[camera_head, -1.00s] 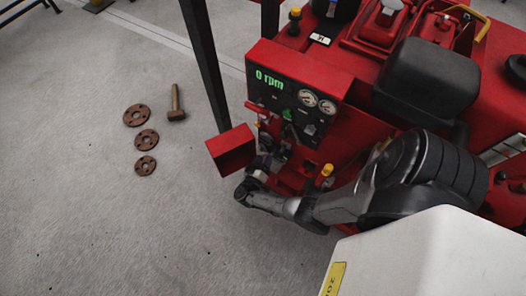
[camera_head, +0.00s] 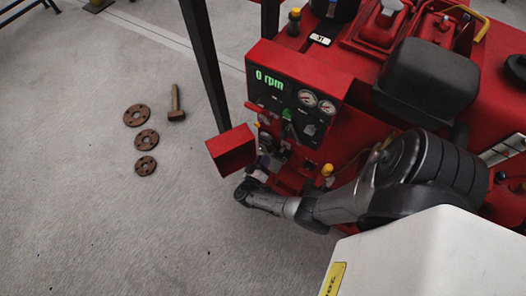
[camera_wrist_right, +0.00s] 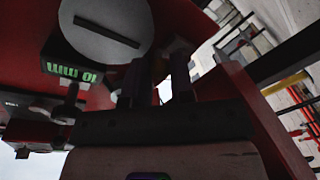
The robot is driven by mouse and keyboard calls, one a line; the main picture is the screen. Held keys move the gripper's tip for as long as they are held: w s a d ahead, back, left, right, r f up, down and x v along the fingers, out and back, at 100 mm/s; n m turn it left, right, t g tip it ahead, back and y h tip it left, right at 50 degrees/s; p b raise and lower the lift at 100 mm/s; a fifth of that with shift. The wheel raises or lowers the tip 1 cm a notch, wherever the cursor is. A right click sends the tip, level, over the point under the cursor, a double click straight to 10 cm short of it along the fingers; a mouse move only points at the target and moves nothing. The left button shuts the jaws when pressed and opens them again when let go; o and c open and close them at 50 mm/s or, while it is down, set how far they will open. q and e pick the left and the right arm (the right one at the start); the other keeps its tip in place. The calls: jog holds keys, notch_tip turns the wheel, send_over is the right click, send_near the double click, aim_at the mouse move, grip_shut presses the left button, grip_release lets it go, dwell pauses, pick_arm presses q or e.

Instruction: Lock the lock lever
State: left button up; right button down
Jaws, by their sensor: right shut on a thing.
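My right gripper (camera_head: 270,150) is at the lower front of the red pumpset (camera_head: 345,75), just below the control panel (camera_head: 290,105). In the right wrist view my gripper's two dark fingers (camera_wrist_right: 158,82) reach toward the panel face and are shut on a small part, which I take to be the lock lever. The lever is mostly hidden by the fingers and too dark to make out its shape or angle. My left gripper is not in view.
The green display (camera_head: 270,80) reads 0 rpm, with two gauges (camera_head: 317,101) beside it. A red box (camera_head: 232,150) stands close left of my gripper. A dark post (camera_head: 207,70) rises behind it. A hammer (camera_head: 176,105) and rusty flanges (camera_head: 137,115) lie on open floor.

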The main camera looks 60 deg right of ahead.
jog(key=shift+w+d+r+n+g+y+p, duration=0.1)
jog(key=shift+w+r+n+g+y+p, duration=0.4)
jog(key=shift+n, duration=1.85)
jog(key=shift+w+d+r+n+g+y+p, duration=0.2)
jog(key=shift+w+r+n+p, duration=0.5)
jog(key=shift+n, duration=1.6)
jog(key=shift+w+a+r+n+g+y+p, duration=0.15)
jog(key=shift+w+n+g+p, duration=0.5)
jog(key=shift+n, duration=1.7)
jog(key=shift+s, duration=0.3)
jog(key=c, duration=1)
grip_release()
